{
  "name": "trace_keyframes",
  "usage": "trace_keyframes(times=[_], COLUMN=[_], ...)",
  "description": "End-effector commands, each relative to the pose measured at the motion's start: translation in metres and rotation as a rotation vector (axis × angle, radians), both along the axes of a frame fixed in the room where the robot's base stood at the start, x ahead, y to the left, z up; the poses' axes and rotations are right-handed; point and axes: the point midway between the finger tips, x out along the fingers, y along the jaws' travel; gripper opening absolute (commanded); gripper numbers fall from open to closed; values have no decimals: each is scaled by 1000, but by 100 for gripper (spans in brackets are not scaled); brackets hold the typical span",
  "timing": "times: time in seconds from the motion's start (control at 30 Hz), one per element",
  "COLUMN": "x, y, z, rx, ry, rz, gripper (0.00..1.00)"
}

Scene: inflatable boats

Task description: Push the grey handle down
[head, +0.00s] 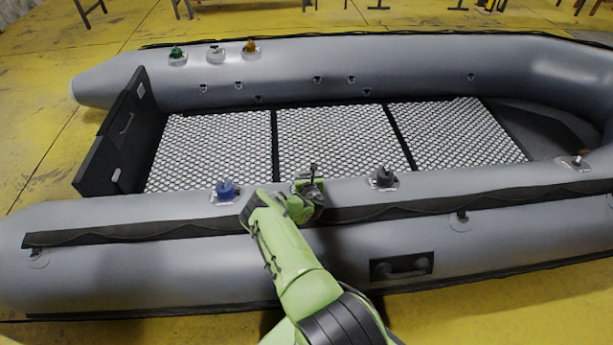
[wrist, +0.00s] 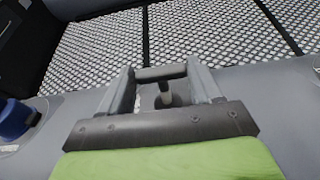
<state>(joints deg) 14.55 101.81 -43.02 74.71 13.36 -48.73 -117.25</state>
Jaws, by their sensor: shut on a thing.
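My gripper (head: 307,186) is over the top of the boat's near grey tube. In the wrist view, its two fingers (wrist: 160,76) are on either side of a grey T-shaped handle and shut on the ends of its crossbar (wrist: 162,73). In the head view, my gripper and arm hide most of this handle.
A blue handle (head: 225,188) stands left of my gripper, also in the wrist view (wrist: 16,118). A dark handle (head: 384,176) stands to the right. Green (head: 177,53) and orange (head: 250,46) handles are on the far tube. The mesh floor (head: 335,140) is clear.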

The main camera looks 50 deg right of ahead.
Motion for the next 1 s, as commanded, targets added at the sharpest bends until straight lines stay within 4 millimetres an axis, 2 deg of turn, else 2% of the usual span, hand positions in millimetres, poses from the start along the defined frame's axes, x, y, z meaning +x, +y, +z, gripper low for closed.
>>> trace_keyframes(times=[0.13,0.37,0.63,0.67,0.8,1.0], x=[-1,-5,-6,-6,-6,-5], y=[1,4,5,5,5,4], z=[-5,-33,-33,-33,-32,-30], rx=[1,1,8,8,5,3], ry=[0,2,3,3,2,0], rz=[0,0,-3,-3,-1,-1], gripper=[9,9,9,68,90,90])
